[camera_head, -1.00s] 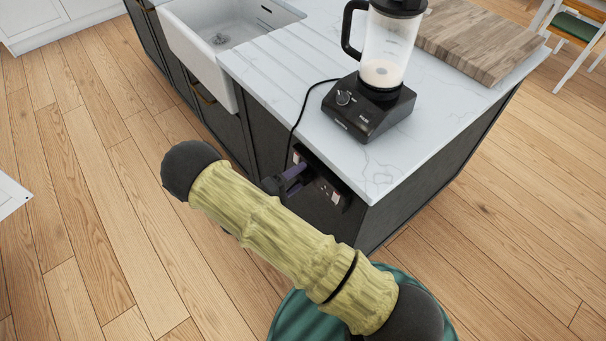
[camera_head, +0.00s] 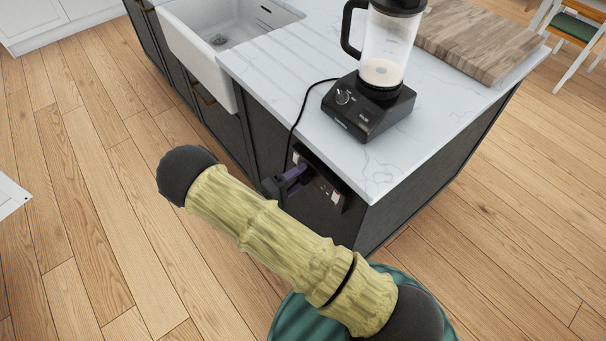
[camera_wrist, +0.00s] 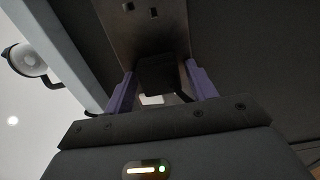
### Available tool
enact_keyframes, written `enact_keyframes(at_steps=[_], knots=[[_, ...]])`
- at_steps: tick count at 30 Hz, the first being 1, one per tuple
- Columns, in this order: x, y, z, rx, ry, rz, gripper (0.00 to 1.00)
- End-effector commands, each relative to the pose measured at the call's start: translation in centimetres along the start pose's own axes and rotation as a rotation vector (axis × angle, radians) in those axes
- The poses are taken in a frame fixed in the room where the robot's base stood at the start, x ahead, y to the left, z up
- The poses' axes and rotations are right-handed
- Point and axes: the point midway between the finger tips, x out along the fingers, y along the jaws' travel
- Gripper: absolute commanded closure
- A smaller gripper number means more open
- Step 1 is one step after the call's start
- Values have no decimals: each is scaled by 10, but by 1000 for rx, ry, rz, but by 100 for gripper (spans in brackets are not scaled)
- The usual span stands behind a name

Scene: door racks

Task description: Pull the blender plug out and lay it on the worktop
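The blender (camera_head: 372,95) stands on the white worktop (camera_head: 290,85) near its corner. Its black cord runs over the worktop edge and down to a dark socket panel (camera_head: 332,188) on the island's side. My gripper (camera_head: 297,173) is at this panel, its purple fingers pointing at it. In the wrist view, the black plug (camera_wrist: 158,76) sits between the two fingers of my gripper (camera_wrist: 160,72), in front of the metallic socket plate (camera_wrist: 150,28). The fingers are apart, close to the plug's sides; I cannot tell whether both touch it. The plug still appears against the plate.
A wooden board (camera_head: 480,42) lies behind the blender, and a white sink (camera_head: 225,45) is set in at the left. The worktop between sink and blender is clear. The worktop's edge overhangs close above my gripper. A chair (camera_head: 580,40) stands at the back right.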

Motion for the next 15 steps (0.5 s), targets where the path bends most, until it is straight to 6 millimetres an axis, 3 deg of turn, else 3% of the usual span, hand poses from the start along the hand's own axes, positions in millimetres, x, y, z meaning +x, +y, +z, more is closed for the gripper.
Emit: enact_keyframes(at_steps=[1, 7, 15], knots=[[0, 0, 0, 0, 0, 0, 54], [0, 0, 0, 0, 0, 0, 93], [-5, 0, 0, 0, 1, 0, 95]])
